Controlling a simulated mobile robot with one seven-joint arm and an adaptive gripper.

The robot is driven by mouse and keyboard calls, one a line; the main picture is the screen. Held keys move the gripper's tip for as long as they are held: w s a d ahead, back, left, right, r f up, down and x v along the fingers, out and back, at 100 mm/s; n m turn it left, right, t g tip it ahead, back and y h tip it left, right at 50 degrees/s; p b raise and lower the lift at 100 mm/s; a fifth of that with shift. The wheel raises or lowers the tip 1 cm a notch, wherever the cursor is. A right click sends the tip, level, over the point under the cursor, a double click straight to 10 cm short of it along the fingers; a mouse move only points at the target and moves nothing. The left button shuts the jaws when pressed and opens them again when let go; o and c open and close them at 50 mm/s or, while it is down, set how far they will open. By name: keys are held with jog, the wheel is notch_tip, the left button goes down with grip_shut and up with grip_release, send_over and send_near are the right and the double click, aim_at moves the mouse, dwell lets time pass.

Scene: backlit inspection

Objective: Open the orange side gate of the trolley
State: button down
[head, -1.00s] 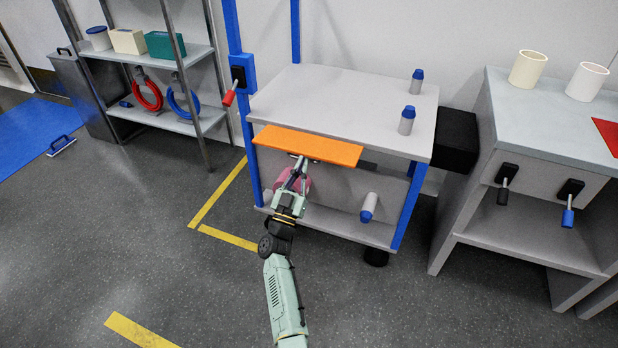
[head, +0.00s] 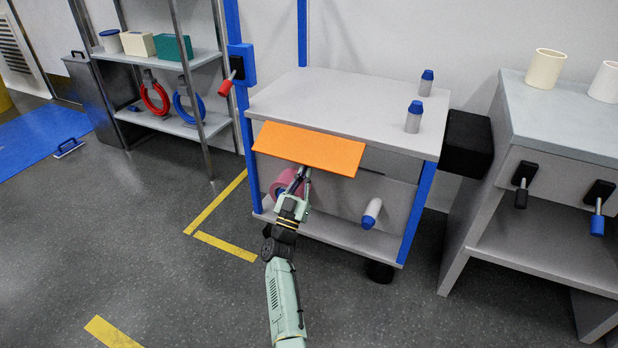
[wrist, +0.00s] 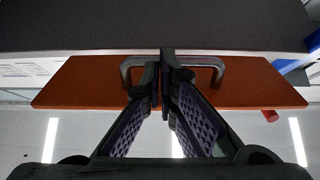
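The orange side gate (head: 310,148) is a flat panel at the front of the grey trolley (head: 345,102), just below its top. It juts out tilted toward me, with a broad face showing in the head view. My gripper (head: 304,178) is under its near edge, where the panel hides the fingertips. In the wrist view the gate (wrist: 80,82) spans the picture and carries a grey bar handle (wrist: 205,62). My gripper's fingers (wrist: 159,80) are close together at the handle's middle and look shut on it.
A pink roll (head: 284,186) and a blue-capped white bottle (head: 371,213) lie on the lower shelf. Two more bottles (head: 414,117) stand on top. A bench (head: 550,130) is at right and a shelf rack (head: 180,125) at left. The floor in front is clear.

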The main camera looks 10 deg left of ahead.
jog(key=shift+w+f+b, duration=0.3)
jog(key=shift+w+b, duration=0.1)
jog(key=shift+b, duration=0.1)
jog(key=shift+d+f, duration=0.1)
dwell(0.3)
